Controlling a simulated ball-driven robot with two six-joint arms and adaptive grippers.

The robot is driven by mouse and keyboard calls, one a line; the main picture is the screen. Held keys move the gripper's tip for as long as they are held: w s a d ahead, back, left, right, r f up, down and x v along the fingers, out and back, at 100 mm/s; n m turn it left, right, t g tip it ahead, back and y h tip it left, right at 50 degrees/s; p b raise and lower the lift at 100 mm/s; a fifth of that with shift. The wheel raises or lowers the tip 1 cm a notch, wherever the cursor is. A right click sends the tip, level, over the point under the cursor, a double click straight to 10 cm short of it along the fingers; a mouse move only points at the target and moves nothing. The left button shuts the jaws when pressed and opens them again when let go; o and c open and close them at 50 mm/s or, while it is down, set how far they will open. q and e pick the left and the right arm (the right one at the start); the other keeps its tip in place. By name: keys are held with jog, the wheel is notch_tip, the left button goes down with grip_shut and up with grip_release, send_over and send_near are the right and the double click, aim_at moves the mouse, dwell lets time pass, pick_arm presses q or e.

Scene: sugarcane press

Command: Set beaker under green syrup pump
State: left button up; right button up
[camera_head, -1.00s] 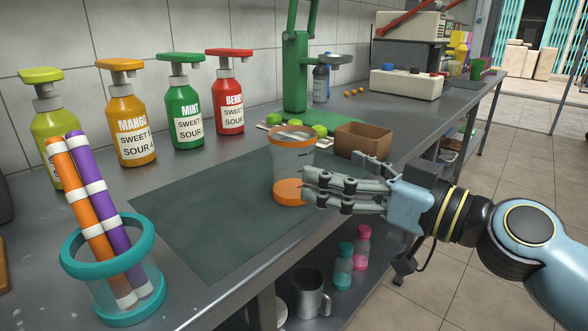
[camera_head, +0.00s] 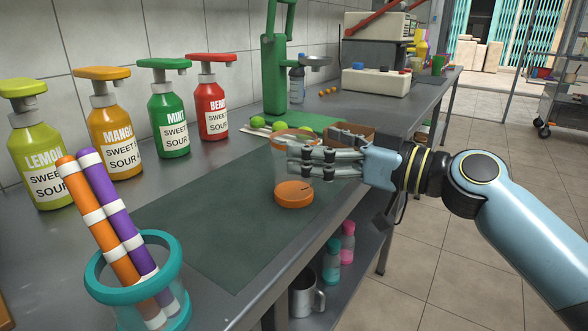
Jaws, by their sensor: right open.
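The clear beaker (camera_head: 292,182) with an orange rim and orange base stands upright on the dark mat, right of the middle of the head view. My right gripper (camera_head: 298,162) reaches in from the right. Its fingers are open at the beaker's middle, overlapping it in the view; whether they touch it is unclear. The green MINT syrup pump bottle (camera_head: 169,125) stands against the wall, left of and behind the beaker, third in the row of bottles. The space below its spout is empty. My left gripper is not in view.
LEMON (camera_head: 44,160), MANGO (camera_head: 113,140) and red BERRY (camera_head: 211,110) pump bottles flank the green one. A teal-rimmed holder (camera_head: 103,270) with orange and purple tubes stands front left. A green press (camera_head: 275,75) and brown box (camera_head: 366,138) stand behind the beaker. The dark mat (camera_head: 220,225) is mostly clear.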

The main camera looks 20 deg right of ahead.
aim_at(276, 135)
jog(key=x, duration=0.4)
jog(key=shift+w+a+p, duration=0.15)
jog(key=shift+a+p, duration=0.2)
jog(key=shift+r, duration=0.1)
jog(key=c, duration=1.5)
